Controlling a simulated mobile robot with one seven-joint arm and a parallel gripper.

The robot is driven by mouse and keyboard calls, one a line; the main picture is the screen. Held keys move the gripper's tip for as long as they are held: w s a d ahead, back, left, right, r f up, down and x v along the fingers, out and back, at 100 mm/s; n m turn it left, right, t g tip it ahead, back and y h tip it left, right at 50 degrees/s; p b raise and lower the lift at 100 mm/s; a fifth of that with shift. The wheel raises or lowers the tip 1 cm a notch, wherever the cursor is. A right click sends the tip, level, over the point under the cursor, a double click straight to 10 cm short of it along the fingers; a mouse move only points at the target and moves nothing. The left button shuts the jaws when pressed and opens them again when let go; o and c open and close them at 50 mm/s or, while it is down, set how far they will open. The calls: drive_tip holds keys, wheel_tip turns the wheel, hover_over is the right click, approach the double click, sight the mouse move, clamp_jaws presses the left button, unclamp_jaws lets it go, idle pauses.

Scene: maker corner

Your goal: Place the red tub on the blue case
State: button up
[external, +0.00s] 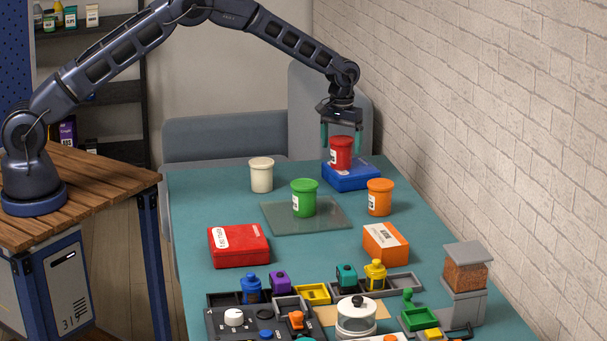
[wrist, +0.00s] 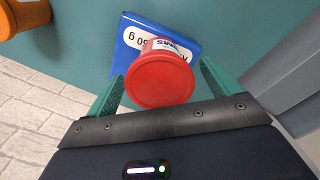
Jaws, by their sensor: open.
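The red tub (external: 341,152) stands upright on the blue case (external: 352,179) near the back right of the table. In the wrist view the red tub (wrist: 160,80) shows its round lid, with the blue case (wrist: 128,40) beneath it and partly hidden by it. My gripper (external: 342,139) is above the tub with its fingers pointing down. In the wrist view my gripper's teal fingers (wrist: 162,90) are apart on either side of the tub, with visible space between the fingers and the lid.
A white tub (external: 261,175), a green tub (external: 304,198) on a glass plate (external: 335,219), and an orange tub (external: 379,197) stand nearby. A red case (external: 238,246) and an orange box (external: 385,243) lie nearer the front. The brick wall (external: 480,110) runs along the right.

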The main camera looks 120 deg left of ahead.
wheel_tip(320, 180, up, 10)
drive_tip(key=shift+r, duration=0.1)
idle(0.4)
